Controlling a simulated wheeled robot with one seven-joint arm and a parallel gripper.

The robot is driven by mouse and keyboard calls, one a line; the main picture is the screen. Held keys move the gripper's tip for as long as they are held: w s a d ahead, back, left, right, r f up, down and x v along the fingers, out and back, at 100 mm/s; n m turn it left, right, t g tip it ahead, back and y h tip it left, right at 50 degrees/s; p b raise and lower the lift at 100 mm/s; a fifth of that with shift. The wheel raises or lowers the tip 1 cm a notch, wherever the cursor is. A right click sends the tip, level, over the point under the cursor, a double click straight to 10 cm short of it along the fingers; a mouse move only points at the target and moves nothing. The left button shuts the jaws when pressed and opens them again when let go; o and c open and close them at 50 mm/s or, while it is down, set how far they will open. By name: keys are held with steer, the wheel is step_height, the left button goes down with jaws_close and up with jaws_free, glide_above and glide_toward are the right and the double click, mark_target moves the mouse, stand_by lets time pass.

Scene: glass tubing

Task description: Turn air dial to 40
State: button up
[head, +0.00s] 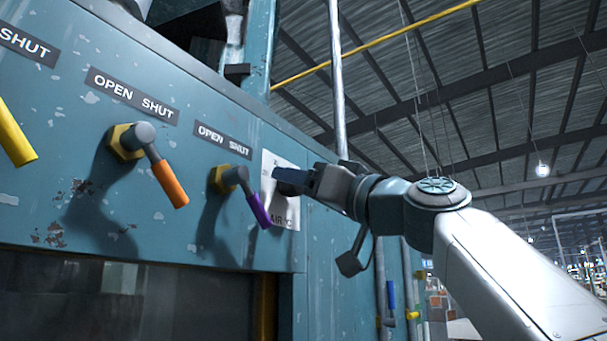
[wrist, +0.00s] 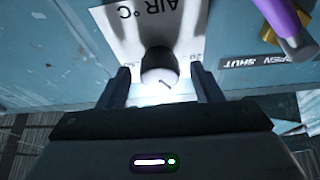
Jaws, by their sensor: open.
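The air dial (wrist: 160,68) is a dark round knob on a white plate (wrist: 115,22) marked "AIR °C". In the wrist view the plate appears upside down, and a small "20" shows to the right of the knob. A pointer line shows on the knob, but the value it marks is too small to tell. My gripper (wrist: 163,88) is open, with one finger on each side of the knob and gaps showing between. In the head view my gripper (head: 290,182) reaches the plate (head: 282,222) and hides most of the dial.
A purple lever (head: 258,210) stands just left of the plate, close to my gripper. An orange lever (head: 169,183) and a yellow lever (head: 15,135) are further left on the teal panel (head: 215,105).

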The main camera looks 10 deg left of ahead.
steer(key=c, duration=1)
steer(key=shift+m, duration=0.5)
steer(key=shift+s+a+r+m+t+h+p, duration=0.1)
steer(key=shift+m+t+h+p, duration=0.65)
steer(key=shift+m+p, duration=0.9)
steer(key=shift+s+d+r+m+t+h+p, duration=0.1)
steer(key=shift+m+t+h+p, duration=0.6)
steer(key=shift+m, duration=1.7)
steer(key=shift+a+r+m+t+h+p, duration=0.1)
steer(key=shift+m+t+h+p, duration=0.35)
steer(key=shift+m+h+p, duration=1.2)
steer(key=shift+f+m+y, duration=0.2)
steer(key=shift+m+y, duration=0.4)
